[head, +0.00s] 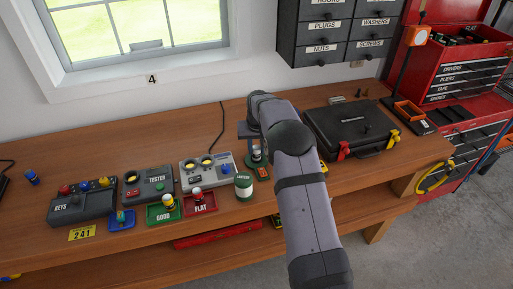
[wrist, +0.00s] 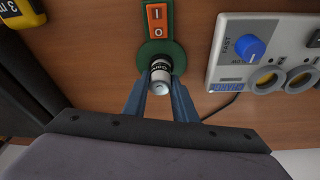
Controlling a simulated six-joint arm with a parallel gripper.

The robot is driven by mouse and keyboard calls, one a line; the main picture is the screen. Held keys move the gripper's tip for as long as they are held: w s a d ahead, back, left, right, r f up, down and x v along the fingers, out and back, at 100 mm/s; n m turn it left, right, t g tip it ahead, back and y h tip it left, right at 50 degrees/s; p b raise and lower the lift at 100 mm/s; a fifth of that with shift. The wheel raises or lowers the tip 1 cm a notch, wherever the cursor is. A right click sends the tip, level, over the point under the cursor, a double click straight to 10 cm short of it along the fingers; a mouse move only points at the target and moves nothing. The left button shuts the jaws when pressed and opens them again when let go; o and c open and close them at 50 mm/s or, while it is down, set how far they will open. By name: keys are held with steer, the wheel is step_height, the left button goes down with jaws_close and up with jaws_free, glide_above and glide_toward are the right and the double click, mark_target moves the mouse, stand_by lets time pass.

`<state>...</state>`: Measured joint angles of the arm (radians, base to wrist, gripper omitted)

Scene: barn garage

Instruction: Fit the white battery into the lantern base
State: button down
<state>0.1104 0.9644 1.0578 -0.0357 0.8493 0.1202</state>
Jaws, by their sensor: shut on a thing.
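My gripper (wrist: 160,88) is shut on the white battery (wrist: 160,73), which has a dark band with lettering. In the wrist view the battery is seen nearly end-on, over the round green part of the lantern base (wrist: 177,50). The base carries an orange switch plate (wrist: 157,19). In the head view my gripper (head: 256,150) is above the lantern base (head: 262,174), with the battery upright between. The battery's lower end is hidden, so I cannot tell how deep it sits. A green and white lantern body (head: 243,186) stands to the left of the base.
A grey charger (head: 207,172) with round sockets and a blue knob is close on the left. Green (head: 163,211) and red (head: 200,203) trays lie at the front. A black case (head: 350,130) stands right of my arm. A yellow tape measure (wrist: 20,12) is nearby.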

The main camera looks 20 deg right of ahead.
steer(key=shift+f, duration=0.1)
steer(key=c, duration=1.7)
jaws_free()
steer(key=shift+p+v, duration=2.85)
steer(key=shift+v, duration=2.65)
steer(key=s+a+f+g+b, duration=0.1)
steer(key=s+a, duration=0.1)
steer(key=s, duration=1)
steer(key=s+a+f+n+g+b, duration=0.1)
steer(key=s+a, duration=0.1)
steer(key=s, duration=1)
steer(key=s+a+f+n+g+b, duration=0.1)
steer(key=s+a+f, duration=0.1)
steer(key=s, duration=1)
steer(key=shift+s+a+f+y+b, duration=0.1)
steer(key=shift+s+a+y+b, duration=0.2)
steer(key=shift+a+b, duration=0.15)
